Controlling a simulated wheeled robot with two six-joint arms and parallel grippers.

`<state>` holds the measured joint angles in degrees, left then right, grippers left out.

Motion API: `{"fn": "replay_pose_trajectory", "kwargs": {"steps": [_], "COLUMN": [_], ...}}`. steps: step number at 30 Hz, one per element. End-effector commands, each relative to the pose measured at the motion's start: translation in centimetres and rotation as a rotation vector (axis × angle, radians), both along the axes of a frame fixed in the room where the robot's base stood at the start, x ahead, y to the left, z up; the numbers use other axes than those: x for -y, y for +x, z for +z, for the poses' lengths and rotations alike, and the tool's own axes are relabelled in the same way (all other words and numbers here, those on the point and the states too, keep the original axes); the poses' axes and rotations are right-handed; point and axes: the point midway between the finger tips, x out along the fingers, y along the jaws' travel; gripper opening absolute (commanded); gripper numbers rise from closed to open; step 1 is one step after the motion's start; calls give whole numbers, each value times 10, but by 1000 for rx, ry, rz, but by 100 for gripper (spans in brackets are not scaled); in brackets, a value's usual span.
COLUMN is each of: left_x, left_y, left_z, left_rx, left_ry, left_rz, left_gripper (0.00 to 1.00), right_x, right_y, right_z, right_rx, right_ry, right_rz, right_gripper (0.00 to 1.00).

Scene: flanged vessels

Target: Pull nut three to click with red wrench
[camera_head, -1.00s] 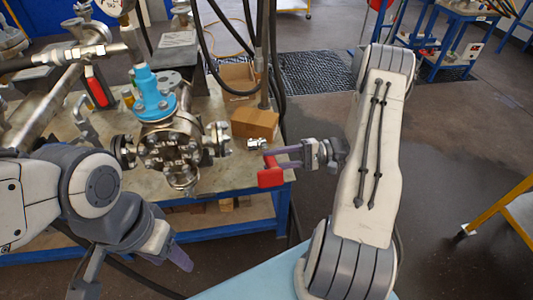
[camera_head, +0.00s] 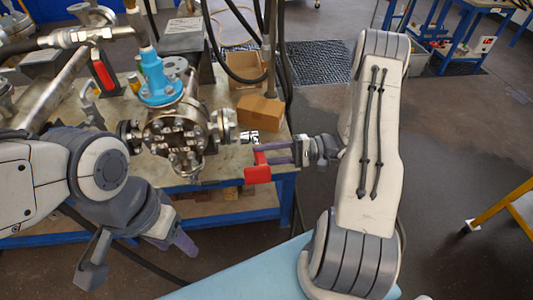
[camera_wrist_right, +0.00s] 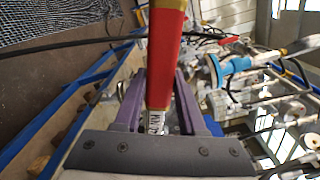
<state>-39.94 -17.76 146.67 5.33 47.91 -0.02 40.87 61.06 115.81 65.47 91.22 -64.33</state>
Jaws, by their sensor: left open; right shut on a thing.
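The red wrench (camera_head: 258,175) has a red handle and a silver head, and it also shows in the right wrist view (camera_wrist_right: 165,55). My right gripper (camera_head: 268,155) is shut on it. The wrench head is just right of the side flange (camera_head: 225,125) of the metal vessel (camera_head: 178,140), with a small gap apparent. The vessel has a blue neck (camera_head: 158,82) and several nuts on its front flange. I cannot tell which is nut three. My left gripper (camera_head: 138,253) is open and empty, low in front of the table.
The vessel is at the workbench (camera_head: 235,187) with a blue frame. A cardboard box (camera_head: 259,112) stands behind the wrench. Black hoses hang behind the vessel. Another red-handled tool (camera_head: 103,75) is at the left.

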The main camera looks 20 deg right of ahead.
Motion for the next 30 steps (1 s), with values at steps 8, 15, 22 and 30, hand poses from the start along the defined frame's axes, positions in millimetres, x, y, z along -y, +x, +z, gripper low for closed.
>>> {"fn": "replay_pose_trajectory", "kwargs": {"steps": [8,15,22,30], "left_x": [0,0,0,0], "left_y": [0,0,0,0], "left_z": [0,1,1,1], "left_rx": [0,0,0,0], "left_ry": [0,0,0,0], "left_rz": [0,0,0,0], "left_gripper": [56,56,56,56], "right_x": [-4,-12,-19,-24], "right_y": [1,4,5,7], "right_z": [1,2,2,1], "right_rx": [1,2,2,1], "right_ry": [3,3,3,3], "right_rz": [1,2,2,0], "right_gripper": [0,0,0,0]}}
